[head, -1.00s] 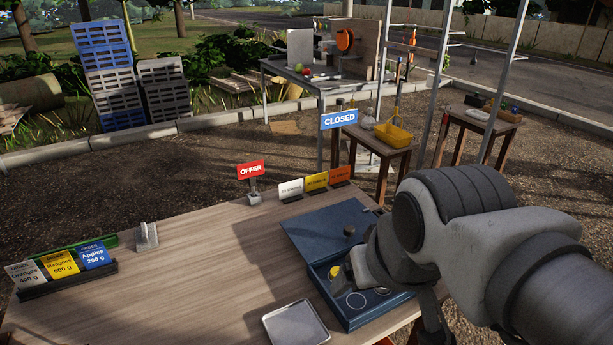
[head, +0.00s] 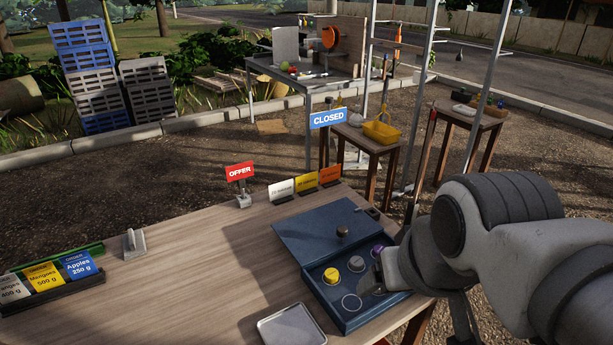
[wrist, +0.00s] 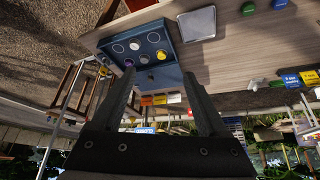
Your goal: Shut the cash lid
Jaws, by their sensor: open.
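The cash box (head: 335,318) is a dark blue box on the wooden table. Its front part is uncovered, showing a yellow disc (head: 331,275), a grey disc (head: 356,263), a purple disc (head: 377,251) and empty rings. The flat blue cash lid (head: 310,233) lies over the back part, with a dark round knob (head: 342,230). My gripper (head: 384,272) is above the right side of the box. Its fingertips are partly hidden in the head view. In the wrist view the fingers (wrist: 160,78) are spread and empty, with the box (wrist: 176,42) beyond them.
A metal tray (head: 292,326) lies left of the box. A red OFFER sign (head: 240,171) and small price cards (head: 281,190) stand behind the lid. A blue CLOSED sign (head: 328,118) rises beyond the table edge. The table's middle left is clear.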

